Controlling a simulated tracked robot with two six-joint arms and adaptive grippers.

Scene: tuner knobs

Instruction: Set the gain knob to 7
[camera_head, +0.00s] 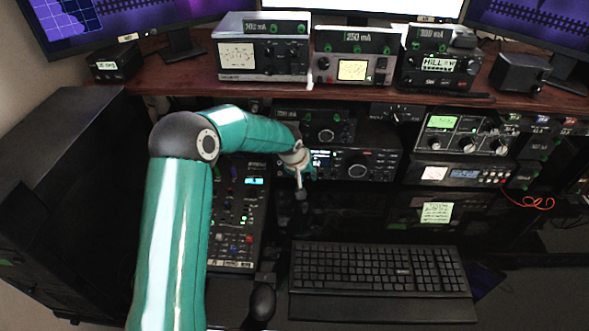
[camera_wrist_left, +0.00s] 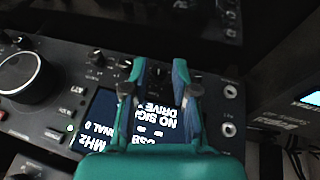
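The radio (camera_head: 358,170) with a lit display and a large round dial stands on the shelf under the desk. My left gripper (camera_head: 301,185) is in front of the left end of its panel. In the left wrist view the gripper (camera_wrist_left: 159,74) has its two fingers apart, over the panel beyond the display (camera_wrist_left: 150,120). A small dark knob (camera_wrist_left: 158,71) shows between the fingertips, with no clear contact. Two more small knobs (camera_wrist_left: 97,57) sit to its left. The knob labels and pointer are too small to read, so I cannot tell which is gain. My right gripper is not in view.
The large dial (camera_wrist_left: 28,78) is at the left in the wrist view. A mixer panel (camera_head: 240,215) stands left of the radio. More equipment (camera_head: 465,135) stands at the right.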

